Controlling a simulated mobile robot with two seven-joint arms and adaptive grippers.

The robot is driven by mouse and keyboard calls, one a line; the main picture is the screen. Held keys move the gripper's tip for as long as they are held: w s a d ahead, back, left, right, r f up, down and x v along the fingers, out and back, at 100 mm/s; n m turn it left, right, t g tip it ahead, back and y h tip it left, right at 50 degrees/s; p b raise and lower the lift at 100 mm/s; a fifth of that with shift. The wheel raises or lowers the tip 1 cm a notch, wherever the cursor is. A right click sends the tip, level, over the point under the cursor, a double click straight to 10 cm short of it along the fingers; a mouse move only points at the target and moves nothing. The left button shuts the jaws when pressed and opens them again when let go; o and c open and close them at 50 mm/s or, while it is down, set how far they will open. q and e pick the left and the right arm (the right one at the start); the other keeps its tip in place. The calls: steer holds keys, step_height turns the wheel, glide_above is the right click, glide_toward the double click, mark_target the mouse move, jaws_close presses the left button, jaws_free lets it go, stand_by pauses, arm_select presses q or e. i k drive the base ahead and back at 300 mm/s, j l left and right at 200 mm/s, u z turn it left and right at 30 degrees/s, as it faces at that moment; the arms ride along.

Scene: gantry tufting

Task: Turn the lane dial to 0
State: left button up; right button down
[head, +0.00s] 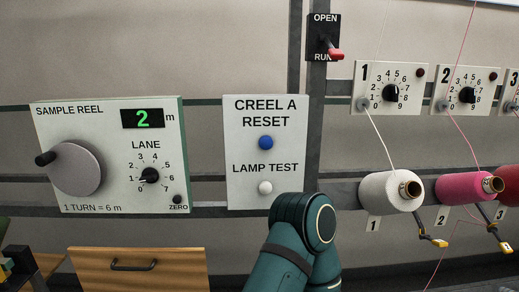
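The lane dial (149,176) is a small black knob on the white sample reel panel (105,202) at the left of the head view. Its scale runs from 0 at lower left round the top to 7 at lower right. The knob's pointer seems to lie toward the lower left, near 1, but it is too small to be sure. The green display (142,118) above it reads 2 m. A teal link of one of my arms rises at bottom centre, apart from the dial in the picture.
A grey crank disc (75,168) with a black handle sits left of the dial, and a ZERO button (177,199) below right. The creel reset panel (233,190) stands to the right. A wooden drawer (185,265) is below. Yarn cones (380,195) and numbered dials are farther right.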

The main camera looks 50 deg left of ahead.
mark_target(149, 175)
steer(key=u, duration=2.6)
